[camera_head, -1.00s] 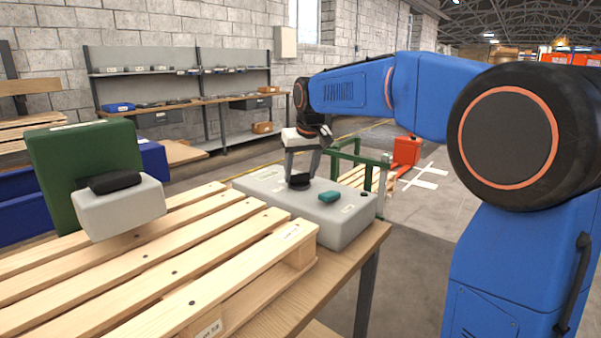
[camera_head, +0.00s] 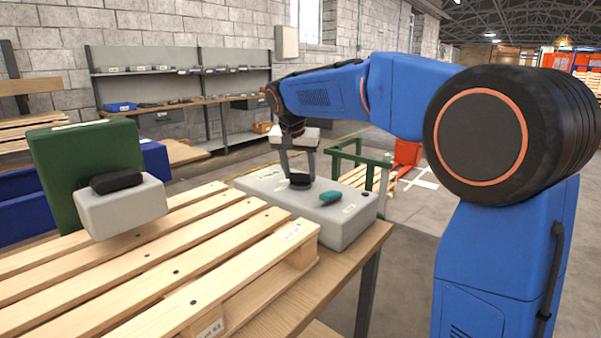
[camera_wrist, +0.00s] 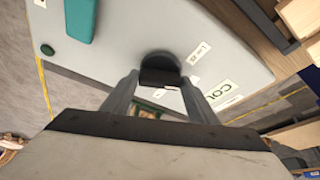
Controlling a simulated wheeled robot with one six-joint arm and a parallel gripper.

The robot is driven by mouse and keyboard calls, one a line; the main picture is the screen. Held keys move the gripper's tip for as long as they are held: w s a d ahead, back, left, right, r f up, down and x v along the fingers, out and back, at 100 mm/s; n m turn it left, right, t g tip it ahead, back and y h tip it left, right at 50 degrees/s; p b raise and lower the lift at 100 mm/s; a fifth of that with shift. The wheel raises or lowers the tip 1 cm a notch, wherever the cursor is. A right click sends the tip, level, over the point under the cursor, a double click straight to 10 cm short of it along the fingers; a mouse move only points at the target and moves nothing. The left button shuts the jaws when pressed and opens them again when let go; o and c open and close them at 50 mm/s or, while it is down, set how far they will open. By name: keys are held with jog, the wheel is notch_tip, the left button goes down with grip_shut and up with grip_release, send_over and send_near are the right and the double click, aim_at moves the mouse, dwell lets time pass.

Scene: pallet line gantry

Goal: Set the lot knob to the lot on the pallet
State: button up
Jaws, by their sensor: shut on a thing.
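The lot knob (camera_head: 299,183) is black and round and stands on top of a light grey control box (camera_head: 345,228). My gripper (camera_head: 298,178) points down over it and is shut on it. In the wrist view the knob (camera_wrist: 160,69) sits between the two finger ends of my gripper (camera_wrist: 160,85). A white label lies beside the knob in that view, but its text is too small to read.
A teal block (camera_head: 331,197) is on the box next to the knob; a green button (camera_wrist: 47,50) shows in the wrist view. A green and grey machine head (camera_head: 120,205) stands over the pallet. A green frame (camera_head: 360,160) is behind the box. The table edge (camera_head: 350,262) lies in front.

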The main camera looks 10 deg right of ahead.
jog(key=shift+w+a+m+g+h, duration=0.1)
jog(key=shift+m+g+h, duration=0.2)
jog(key=shift+m, duration=0.8)
jog(key=shift+w+a+m+g+h, duration=0.1)
jog(key=shift+m+g+h, duration=0.2)
jog(key=shift+m, duration=0.8)
jog(key=o, duration=1)
jog(key=shift+o, duration=0.2)
jog(key=v, duration=1.7)
jog(key=shift+r, duration=0.2)
